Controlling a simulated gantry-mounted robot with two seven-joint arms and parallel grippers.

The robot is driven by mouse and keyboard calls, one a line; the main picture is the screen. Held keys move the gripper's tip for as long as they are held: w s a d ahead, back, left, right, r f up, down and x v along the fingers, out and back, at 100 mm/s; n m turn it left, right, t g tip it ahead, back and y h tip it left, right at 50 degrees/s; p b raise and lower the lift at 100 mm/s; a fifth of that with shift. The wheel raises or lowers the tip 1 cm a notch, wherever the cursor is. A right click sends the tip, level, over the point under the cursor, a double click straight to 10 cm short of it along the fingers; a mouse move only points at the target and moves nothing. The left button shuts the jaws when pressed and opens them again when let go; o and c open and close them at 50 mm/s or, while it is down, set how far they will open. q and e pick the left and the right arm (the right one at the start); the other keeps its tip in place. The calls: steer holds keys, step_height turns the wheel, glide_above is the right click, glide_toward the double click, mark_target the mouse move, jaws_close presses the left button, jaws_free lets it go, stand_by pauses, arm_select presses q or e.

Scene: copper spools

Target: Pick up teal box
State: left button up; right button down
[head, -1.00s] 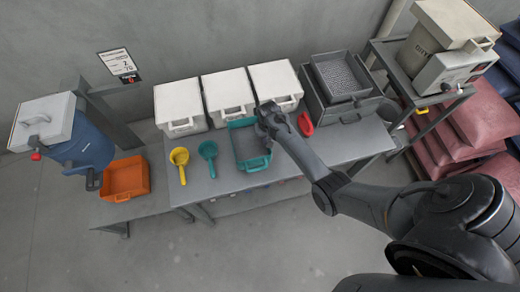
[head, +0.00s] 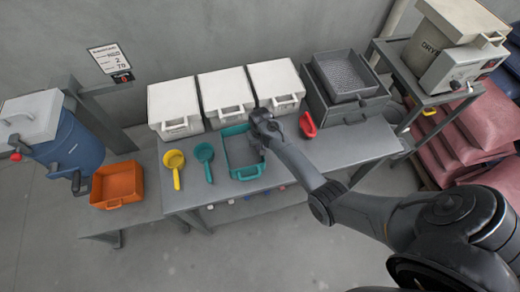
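The teal box (head: 235,151) is an open tray with handles at its front and back, lying flat on the grey table. My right gripper (head: 262,137) points down at the box's right side and hides part of its right wall and back right corner. Whether its fingers touch the wall, and whether they are open or shut, is too small and covered to tell. My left gripper is not in view.
A teal scoop (head: 205,157) and a yellow scoop (head: 174,164) lie left of the box. A red scoop (head: 308,125) lies to its right. White bins (head: 223,97) stand behind, with a dark sieve box (head: 343,95) at right. An orange tray (head: 117,184) is at far left.

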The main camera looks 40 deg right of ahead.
steer(key=shift+w, duration=0.1)
steer(key=shift+f, duration=0.1)
steer(key=c, duration=1.7)
jaws_free()
steer(key=shift+f, duration=0.15)
steer(key=o, duration=0.5)
steer(key=shift+c, duration=0.2)
